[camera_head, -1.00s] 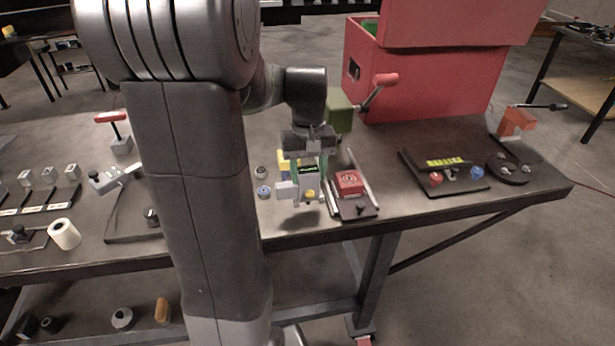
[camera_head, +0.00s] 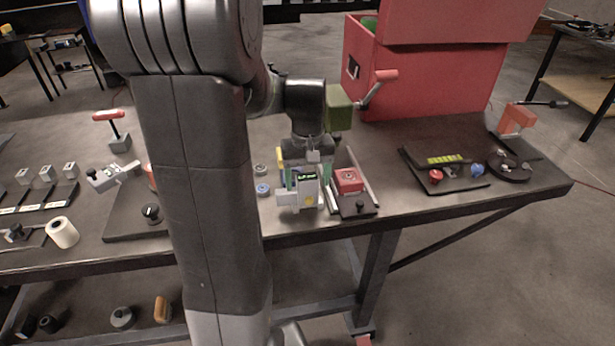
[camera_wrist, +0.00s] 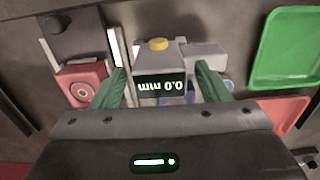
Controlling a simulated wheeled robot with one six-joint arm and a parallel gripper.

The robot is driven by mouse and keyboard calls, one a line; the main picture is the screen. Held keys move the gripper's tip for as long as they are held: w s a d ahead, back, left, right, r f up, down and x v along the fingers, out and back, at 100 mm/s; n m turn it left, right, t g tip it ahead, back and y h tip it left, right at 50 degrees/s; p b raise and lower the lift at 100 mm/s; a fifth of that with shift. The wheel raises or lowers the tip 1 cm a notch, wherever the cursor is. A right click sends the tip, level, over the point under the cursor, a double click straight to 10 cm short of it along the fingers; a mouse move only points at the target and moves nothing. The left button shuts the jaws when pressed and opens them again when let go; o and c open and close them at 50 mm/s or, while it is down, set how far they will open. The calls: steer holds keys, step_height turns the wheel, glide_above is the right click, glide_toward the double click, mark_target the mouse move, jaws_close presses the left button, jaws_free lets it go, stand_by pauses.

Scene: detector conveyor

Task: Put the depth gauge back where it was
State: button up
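The depth gauge (camera_head: 308,192) is a pale grey block with a dark display and a yellow button, at the front of the bench, just left of a black fixture. In the wrist view the gauge (camera_wrist: 161,84) sits between my green fingers, and its display reads 0.0 mm. My gripper (camera_head: 306,176) points down with a finger on either side of the gauge and appears shut on it; it also shows in the wrist view (camera_wrist: 162,90). The gauge is upright, low over the bench top; I cannot tell whether its underside touches.
The black fixture (camera_head: 359,209) with a red block (camera_head: 348,181) and pale rails stands close on the right. Blue and grey knobs (camera_head: 263,189) lie just left. A large red box (camera_head: 440,80) stands behind. Bare bench top (camera_head: 395,205) lies farther right.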

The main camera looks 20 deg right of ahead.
steer(key=shift+r, duration=0.1)
step_height(320, 180, up, 13)
stand_by(0.6)
stand_by(1.1)
